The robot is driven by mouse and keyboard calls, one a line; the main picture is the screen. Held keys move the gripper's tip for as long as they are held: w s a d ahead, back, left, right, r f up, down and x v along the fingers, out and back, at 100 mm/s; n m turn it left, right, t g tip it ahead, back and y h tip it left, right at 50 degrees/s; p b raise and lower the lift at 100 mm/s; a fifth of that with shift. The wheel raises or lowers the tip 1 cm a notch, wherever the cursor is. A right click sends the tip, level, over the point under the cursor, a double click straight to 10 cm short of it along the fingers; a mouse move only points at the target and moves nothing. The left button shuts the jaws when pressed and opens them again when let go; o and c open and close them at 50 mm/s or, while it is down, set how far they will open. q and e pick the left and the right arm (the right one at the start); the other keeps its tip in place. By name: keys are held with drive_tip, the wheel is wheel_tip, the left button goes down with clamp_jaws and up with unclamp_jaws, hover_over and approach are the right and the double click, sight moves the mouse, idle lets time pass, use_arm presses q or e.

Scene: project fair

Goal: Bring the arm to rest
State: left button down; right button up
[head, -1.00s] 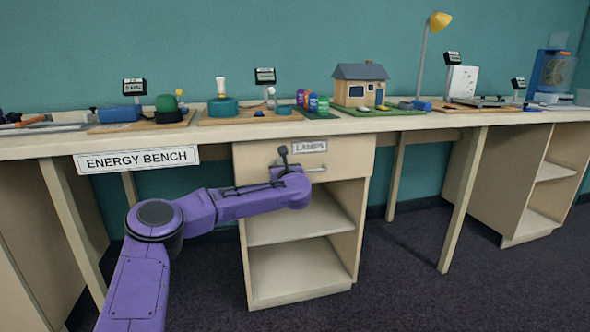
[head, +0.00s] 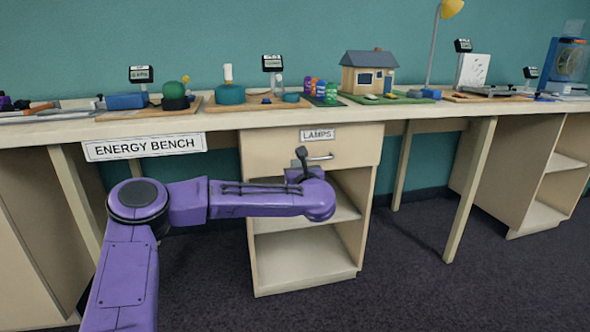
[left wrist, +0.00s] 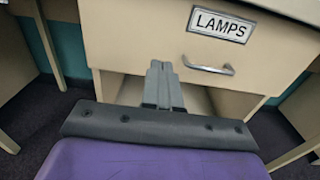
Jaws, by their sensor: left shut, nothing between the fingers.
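My left arm, purple, comes in from the lower left in the head view and bends across the front of the bench. Its left gripper (head: 302,158) is a small dark shape in front of the drawer (head: 262,152). In the left wrist view the gripper's grey fingers (left wrist: 159,72) are together with nothing between them. They point at the lower part of the drawer front and look apart from its handle (left wrist: 208,68), which is to their right. The drawer looks closed and carries a LAMPS label (left wrist: 221,24). My right gripper is not in view.
Below the drawer are open shelves (head: 304,243). Bench legs (head: 470,190) stand to the right, with free dark floor (head: 420,270) in front.

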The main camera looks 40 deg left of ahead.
use_arm(q)
drive_tip(key=d+f+m+t+h, duration=0.4)
drive_tip(key=d+f+m+h, duration=0.2)
drive_tip(key=d+f+m, duration=0.65)
drive_tip(key=s+d+f+m+g+h, duration=0.1)
drive_tip(key=s+d+f+m+h, duration=0.15)
drive_tip(key=d+f+m, duration=0.2)
drive_tip(key=s+d+f+m+g+h, duration=0.1)
drive_tip(key=s+d+f+m, duration=0.2)
drive_tip(key=f+m, duration=0.3)
drive_tip(key=s+d+f+m+h, duration=0.2)
drive_tip(key=s+d+f+m, duration=0.1)
drive_tip(key=f+m, duration=0.25)
drive_tip(key=s+d+f+m+g+h, duration=0.1)
drive_tip(key=s+f+m+g, duration=0.55)
drive_tip(key=s+f, duration=0.75)
drive_tip(key=s+a+f+m+g, duration=0.1)
drive_tip(key=s+a+f+m, duration=0.15)
drive_tip(key=s, duration=0.65)
drive_tip(key=s+a+f+m+g, duration=0.1)
drive_tip(key=s+m, duration=0.2)
drive_tip(key=s, duration=0.6)
wheel_tip(320, 180, up, 29)
drive_tip(key=p, duration=3)
drive_tip(key=shift+w+r+y, duration=0.15)
drive_tip(key=shift+w+y, duration=0.25)
drive_tip(key=shift+y, duration=0.05)
drive_tip(key=shift+d, duration=0.1)
